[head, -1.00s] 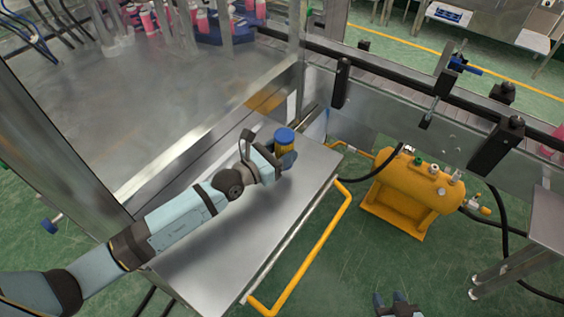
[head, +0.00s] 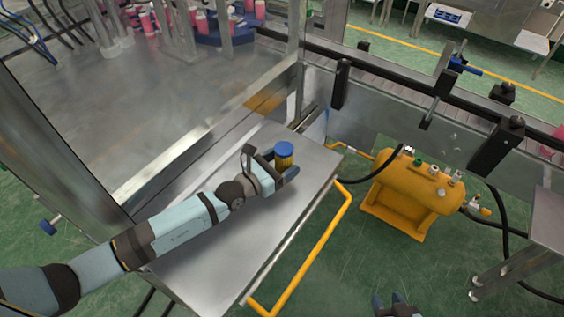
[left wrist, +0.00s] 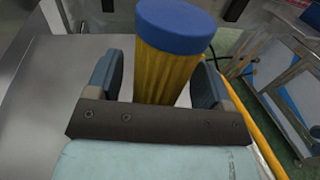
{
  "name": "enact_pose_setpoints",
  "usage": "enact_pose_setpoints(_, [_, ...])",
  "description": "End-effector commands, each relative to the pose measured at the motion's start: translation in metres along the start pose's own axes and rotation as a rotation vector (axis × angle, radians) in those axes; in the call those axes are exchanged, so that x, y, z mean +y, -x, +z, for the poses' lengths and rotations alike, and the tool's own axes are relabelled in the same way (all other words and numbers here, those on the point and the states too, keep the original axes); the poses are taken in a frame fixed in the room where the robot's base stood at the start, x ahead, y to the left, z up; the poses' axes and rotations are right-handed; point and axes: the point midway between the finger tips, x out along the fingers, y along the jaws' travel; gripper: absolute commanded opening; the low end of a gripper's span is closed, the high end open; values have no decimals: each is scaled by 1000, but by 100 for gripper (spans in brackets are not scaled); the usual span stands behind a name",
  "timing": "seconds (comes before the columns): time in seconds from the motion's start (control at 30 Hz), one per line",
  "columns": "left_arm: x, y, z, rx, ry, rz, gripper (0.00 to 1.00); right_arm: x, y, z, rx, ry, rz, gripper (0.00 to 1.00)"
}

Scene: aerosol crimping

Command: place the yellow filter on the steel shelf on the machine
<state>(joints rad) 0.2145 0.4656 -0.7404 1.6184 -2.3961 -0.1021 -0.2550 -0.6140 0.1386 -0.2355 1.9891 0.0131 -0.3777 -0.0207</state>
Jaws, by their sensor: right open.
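The yellow filter (head: 284,162) has a blue cap and stands upright between the fingers of my left gripper (head: 276,170), over the far right part of the steel shelf (head: 240,235). My right gripper (head: 396,304) is open and empty at the bottom edge, over the green floor.
A yellow tank (head: 410,190) with hoses stands further right. The shelf's near part is bare.

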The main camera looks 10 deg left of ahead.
Motion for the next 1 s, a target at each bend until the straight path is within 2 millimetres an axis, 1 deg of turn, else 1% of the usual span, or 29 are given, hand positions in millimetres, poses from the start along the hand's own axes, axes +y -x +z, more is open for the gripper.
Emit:
enact_pose_setpoints(0.17, [0, 0, 1, 0, 0, 0, 74, 0, 0, -1, 1, 0, 0, 43])
enact_pose_setpoints(0.27, [0, 0, 5, 0, 0, 0, 74, 0, 3, -6, 1, 0, 0, 43])
enact_pose_setpoints(0.37, [1, 13, 1, 2, 0, 1, 74, 0, 2, -4, 7, 0, 0, 43])
enact_pose_setpoints(0.7, [0, 86, 0, 3, -1, 0, 74, 1, -5, 5, 7, 1, 1, 43])
enact_pose_setpoints(0.83, [0, 106, 1, 2, 0, -1, 74, 1, -7, 10, 4, 1, 1, 43])
enact_pose_setpoints(1.0, [0, 118, 3, 0, -1, 0, 74, 1, -8, 13, 1, 1, 1, 43])
